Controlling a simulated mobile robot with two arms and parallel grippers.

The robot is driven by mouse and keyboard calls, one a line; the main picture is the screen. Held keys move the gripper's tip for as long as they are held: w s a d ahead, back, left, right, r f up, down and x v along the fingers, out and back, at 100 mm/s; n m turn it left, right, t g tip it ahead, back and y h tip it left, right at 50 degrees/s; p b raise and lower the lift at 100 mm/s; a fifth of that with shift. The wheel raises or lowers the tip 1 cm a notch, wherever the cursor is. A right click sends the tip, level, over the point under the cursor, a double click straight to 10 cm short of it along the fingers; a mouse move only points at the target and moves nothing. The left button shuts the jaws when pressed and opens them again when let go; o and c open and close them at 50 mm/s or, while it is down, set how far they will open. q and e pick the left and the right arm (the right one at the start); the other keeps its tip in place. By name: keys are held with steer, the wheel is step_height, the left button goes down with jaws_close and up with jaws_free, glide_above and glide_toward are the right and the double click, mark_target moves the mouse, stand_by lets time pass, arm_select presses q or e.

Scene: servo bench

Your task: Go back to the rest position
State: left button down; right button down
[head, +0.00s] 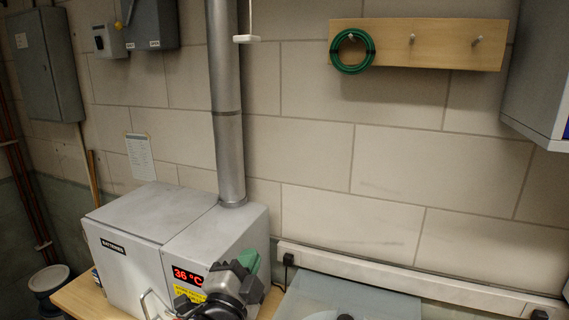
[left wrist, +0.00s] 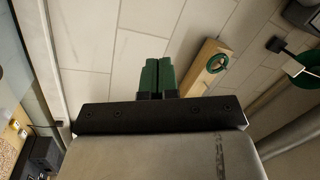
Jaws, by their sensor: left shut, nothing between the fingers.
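My left gripper (head: 249,261) shows at the bottom of the head view, in front of the right part of a grey cabinet. Its green fingertips point up. In the left wrist view its two green fingers (left wrist: 157,76) lie side by side, shut and with nothing between them. The wall is behind them in that view. My right gripper is in neither view.
The grey cabinet (head: 128,262) has a red 36 °C display (head: 188,276) and a metal pipe (head: 226,110) rising from it. A wooden peg board (head: 440,45) holds a green coil (head: 331,52). A grey-lidded box (head: 300,304) is at the bottom. The wall's middle is clear.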

arm_select(q)
steer(key=s+a+f+n+g+y, duration=0.2)
steer(key=s+a+f+n+g, duration=0.25)
steer(key=s+f, duration=0.4)
steer(key=s+a+f+n+g+y, duration=0.3)
steer(key=s+a+f+n+g, duration=0.15)
steer(key=f, duration=0.65)
steer(key=s+a+f+n+g, duration=0.3)
steer(key=s+f, duration=0.1)
steer(key=s, duration=0.5)
steer(key=s+a+f+n+g, duration=0.2)
steer(key=s+f+g, duration=0.15)
steer(key=s, duration=0.45)
step_height(320, 180, down, 34)
steer(key=s+g+b, duration=0.1)
steer(key=g+b, duration=0.1)
steer(key=b, duration=0.6)
steer(key=s+a+f+b, duration=0.1)
steer(key=s+f+b, duration=0.2)
steer(key=s+f, duration=0.5)
steer(key=s+a+f+b, duration=0.2)
steer(key=s+f+b, duration=0.2)
steer(key=s+f, duration=0.4)
step_height(320, 180, down, 7)
steer(key=shift+s+r+g+y, duration=0.15)
steer(key=shift+g+y, duration=0.15)
steer(key=shift+g, duration=0.15)
